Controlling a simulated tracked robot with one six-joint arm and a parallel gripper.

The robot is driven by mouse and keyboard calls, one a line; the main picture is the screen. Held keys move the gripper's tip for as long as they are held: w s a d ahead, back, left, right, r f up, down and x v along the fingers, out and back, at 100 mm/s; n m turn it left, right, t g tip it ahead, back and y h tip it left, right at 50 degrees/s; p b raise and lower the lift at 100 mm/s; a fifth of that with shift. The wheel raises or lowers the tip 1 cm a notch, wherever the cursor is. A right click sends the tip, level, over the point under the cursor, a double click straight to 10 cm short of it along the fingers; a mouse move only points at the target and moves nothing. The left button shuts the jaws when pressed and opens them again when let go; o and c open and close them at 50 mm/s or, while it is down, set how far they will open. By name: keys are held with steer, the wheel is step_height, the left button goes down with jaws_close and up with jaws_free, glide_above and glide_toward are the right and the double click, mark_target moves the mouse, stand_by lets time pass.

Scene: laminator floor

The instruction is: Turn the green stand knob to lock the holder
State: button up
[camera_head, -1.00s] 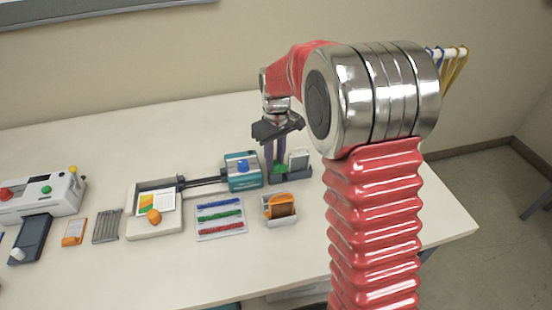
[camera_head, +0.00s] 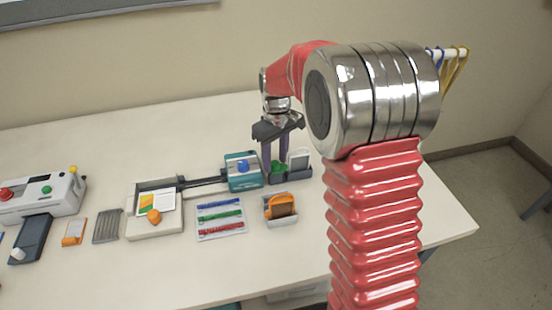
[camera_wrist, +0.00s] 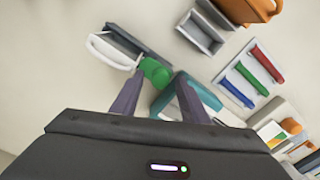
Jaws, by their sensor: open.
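The green stand knob (camera_head: 278,168) sits on the dark stand (camera_head: 292,176), beside an upright white-framed holder (camera_head: 299,159). In the wrist view the knob (camera_wrist: 155,71) shows between my two purple fingertips, and the white loop-shaped holder (camera_wrist: 113,50) lies to its left on the dark stand. My gripper (camera_head: 276,166) points down over the stand with its fingers apart, one on each side of the knob. I see a gap at the sides of the knob in the wrist view, and contact cannot be told. The knob's lock position cannot be read.
A teal box with a blue knob (camera_head: 243,168) stands just left of the stand, close to my fingers. An orange item in a grey tray (camera_head: 281,207) is in front. A mat with coloured strips (camera_head: 221,229) lies left of it. The table's right end is clear.

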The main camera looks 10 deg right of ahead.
mark_target(276, 161)
steer(key=shift+r, duration=0.1)
step_height(276, 161, up, 14)
steer(key=shift+d+f, duration=0.15)
steer(key=shift+f, duration=0.1)
stand_by(0.5)
steer(key=shift+w, duration=0.1)
steer(key=s+m+t, duration=0.5)
steer(key=s, duration=2.3)
steer(key=shift+s+r+m+t, duration=0.2)
steer(key=shift+r+m+t, duration=0.1)
steer(key=shift+r, duration=0.1)
